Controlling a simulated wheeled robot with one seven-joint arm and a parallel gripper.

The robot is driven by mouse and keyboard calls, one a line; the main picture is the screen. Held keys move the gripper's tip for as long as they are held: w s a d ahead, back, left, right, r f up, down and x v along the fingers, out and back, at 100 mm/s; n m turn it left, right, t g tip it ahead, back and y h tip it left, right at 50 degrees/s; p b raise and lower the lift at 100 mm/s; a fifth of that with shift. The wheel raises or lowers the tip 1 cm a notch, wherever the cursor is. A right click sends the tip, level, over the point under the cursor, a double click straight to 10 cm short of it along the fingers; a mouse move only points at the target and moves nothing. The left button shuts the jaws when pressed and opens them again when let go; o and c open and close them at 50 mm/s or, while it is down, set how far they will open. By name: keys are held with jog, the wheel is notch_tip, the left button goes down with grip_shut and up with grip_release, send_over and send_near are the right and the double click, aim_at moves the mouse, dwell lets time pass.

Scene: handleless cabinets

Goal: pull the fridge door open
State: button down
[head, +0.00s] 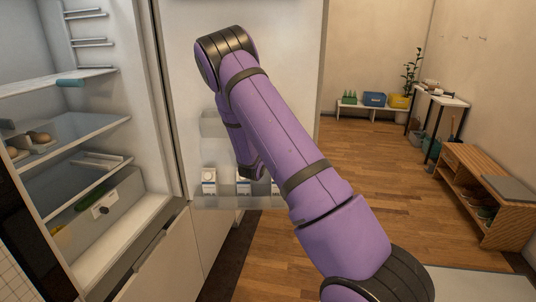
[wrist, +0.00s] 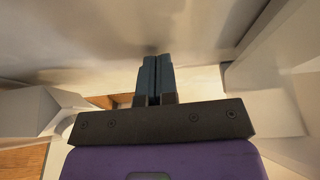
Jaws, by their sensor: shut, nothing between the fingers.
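The fridge door (head: 285,60) stands wide open in the head view, its pale inner side facing me. Clear door bins (head: 213,125) sit on it, and cartons (head: 209,182) stand in the lowest one. My purple arm crosses in front of the door and hides part of it. My gripper is hidden behind the arm in the head view. In the wrist view my gripper (wrist: 157,78) is shut and empty, its dark fingers pressed together near a pale surface. I cannot tell whether the fingertips touch that surface.
The fridge interior (head: 65,125) is open to view at the left, with glass shelves, eggs (head: 30,140) and a drawer (head: 100,212). Wooden floor (head: 365,165) lies clear at the right. A shoe bench (head: 485,195) and a narrow table (head: 440,98) stand along the right wall.

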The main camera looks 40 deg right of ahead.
jog(key=shift+w+d, duration=1.85)
jog(key=shift+d, duration=0.15)
jog(key=shift+a, duration=0.1)
